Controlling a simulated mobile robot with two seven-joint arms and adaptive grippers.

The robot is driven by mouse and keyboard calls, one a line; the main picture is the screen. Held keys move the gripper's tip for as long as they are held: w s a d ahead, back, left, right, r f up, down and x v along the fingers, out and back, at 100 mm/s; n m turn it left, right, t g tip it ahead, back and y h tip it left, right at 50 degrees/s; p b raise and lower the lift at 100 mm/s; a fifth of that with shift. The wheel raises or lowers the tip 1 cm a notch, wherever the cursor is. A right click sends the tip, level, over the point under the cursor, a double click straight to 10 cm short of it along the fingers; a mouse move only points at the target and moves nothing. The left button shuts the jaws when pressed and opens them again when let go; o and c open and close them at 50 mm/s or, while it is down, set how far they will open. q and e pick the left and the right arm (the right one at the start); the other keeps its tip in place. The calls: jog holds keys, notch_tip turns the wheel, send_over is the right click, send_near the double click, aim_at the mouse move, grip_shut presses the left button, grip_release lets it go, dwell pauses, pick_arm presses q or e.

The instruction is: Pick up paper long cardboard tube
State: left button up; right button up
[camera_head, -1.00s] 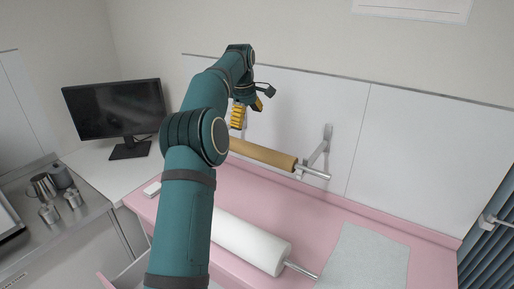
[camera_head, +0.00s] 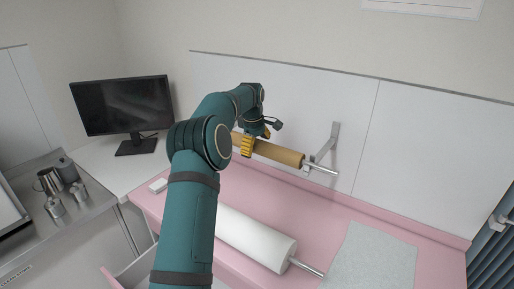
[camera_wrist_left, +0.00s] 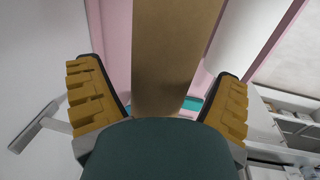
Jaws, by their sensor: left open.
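The long cardboard tube (camera_head: 281,154) is brown and sits on a metal rod held by a wall bracket above the pink table. Its left part is hidden behind my left arm and gripper. My left gripper (camera_head: 254,143) is at the tube, with yellow ridged fingers. In the left wrist view the tube (camera_wrist_left: 172,55) runs between the two open fingers of the gripper (camera_wrist_left: 158,108), with gaps visible on both sides. My right gripper is in neither view.
The metal bracket (camera_head: 334,138) holds the rod's right end. A white paper roll (camera_head: 258,240) lies on the pink table (camera_head: 330,212) below, beside a grey sheet (camera_head: 376,262). A monitor (camera_head: 122,104) stands at the left on a white counter.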

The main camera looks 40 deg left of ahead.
pick_arm(q)
jog(key=shift+f, duration=0.1)
jog(key=c, duration=1.4)
